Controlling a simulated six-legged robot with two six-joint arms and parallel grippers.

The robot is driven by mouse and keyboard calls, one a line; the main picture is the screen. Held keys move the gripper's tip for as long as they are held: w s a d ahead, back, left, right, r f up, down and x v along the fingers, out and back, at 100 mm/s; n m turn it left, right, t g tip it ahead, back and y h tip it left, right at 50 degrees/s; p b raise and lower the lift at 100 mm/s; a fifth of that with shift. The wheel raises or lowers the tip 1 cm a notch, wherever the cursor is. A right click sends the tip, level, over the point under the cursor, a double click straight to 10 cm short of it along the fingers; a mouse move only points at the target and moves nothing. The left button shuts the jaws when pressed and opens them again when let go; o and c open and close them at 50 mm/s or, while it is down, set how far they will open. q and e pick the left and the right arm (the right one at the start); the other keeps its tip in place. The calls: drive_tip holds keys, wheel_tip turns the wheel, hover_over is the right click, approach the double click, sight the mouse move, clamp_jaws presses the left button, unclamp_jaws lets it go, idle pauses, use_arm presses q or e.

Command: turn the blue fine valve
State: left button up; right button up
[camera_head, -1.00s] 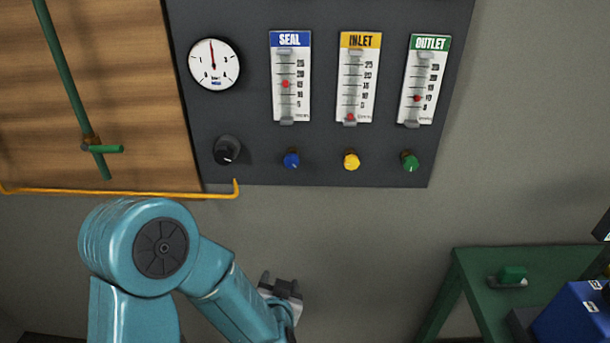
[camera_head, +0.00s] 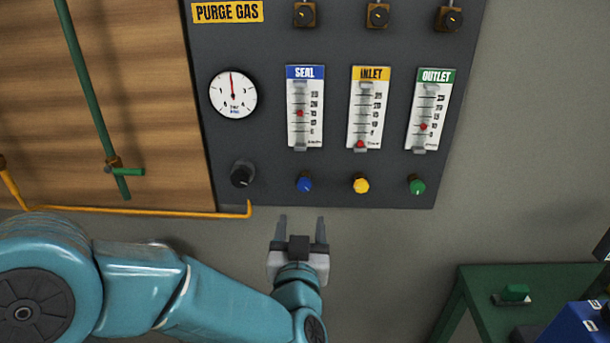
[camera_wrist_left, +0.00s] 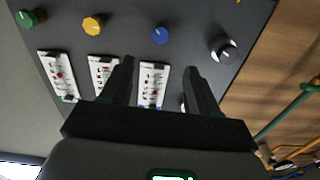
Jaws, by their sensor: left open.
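The blue fine valve (camera_head: 305,184) is a small round knob on the dark panel, below the SEAL flow meter (camera_head: 305,108). It also shows in the left wrist view (camera_wrist_left: 160,35), beyond the fingers and apart from them. My left gripper (camera_head: 301,222) is open and empty, just below the panel's lower edge in the head view, with its fingers pointing up toward the blue knob. The left wrist view shows its two dark fingers (camera_wrist_left: 160,75) spread apart. My right gripper is not in view.
A black knob (camera_head: 242,174) is left of the blue one; yellow (camera_head: 361,185) and green (camera_head: 417,186) knobs are to the right. A yellow pipe (camera_head: 140,213) runs at lower left. A green table (camera_head: 480,285) stands at lower right.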

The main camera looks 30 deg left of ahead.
sight(304, 185)
use_arm(q)
drive_tip(key=p+x, duration=0.3)
drive_tip(key=x, duration=1.1)
drive_tip(key=shift+w, duration=0.15)
drive_tip(key=c, duration=1)
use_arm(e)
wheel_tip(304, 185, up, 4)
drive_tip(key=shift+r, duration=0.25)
